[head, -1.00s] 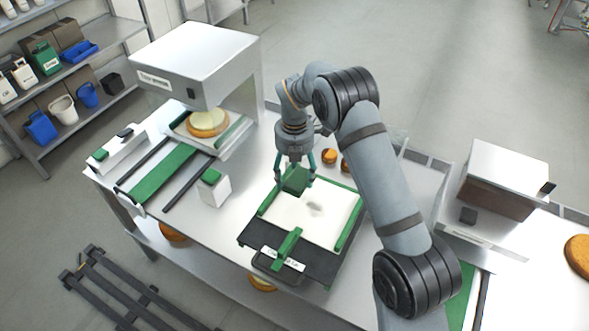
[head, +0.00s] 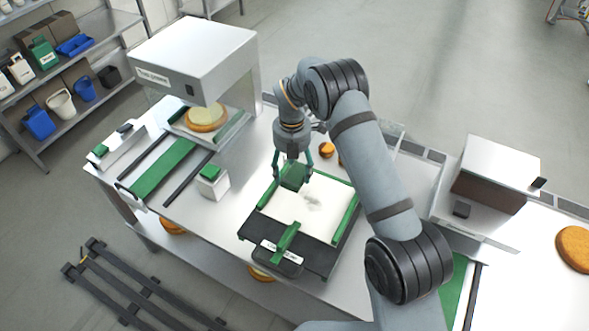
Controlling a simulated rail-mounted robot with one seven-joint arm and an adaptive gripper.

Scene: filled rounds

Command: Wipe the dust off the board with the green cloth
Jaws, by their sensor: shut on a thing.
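The white board (head: 290,215) lies on the table between green side rails. A grey dust smudge (head: 312,197) shows near its middle. My gripper (head: 293,177) is shut on the green cloth (head: 292,181), a folded dark green block at the board's far left part. The cloth is left of the smudge. I cannot tell whether it touches the board.
A green-handled clamp with a label (head: 284,243) sits at the board's near edge. A white box with a green top (head: 213,182) stands to the left. A press-like machine (head: 195,60) with a round cake (head: 206,118) is at the back left. Small orange rounds (head: 327,149) lie behind the board.

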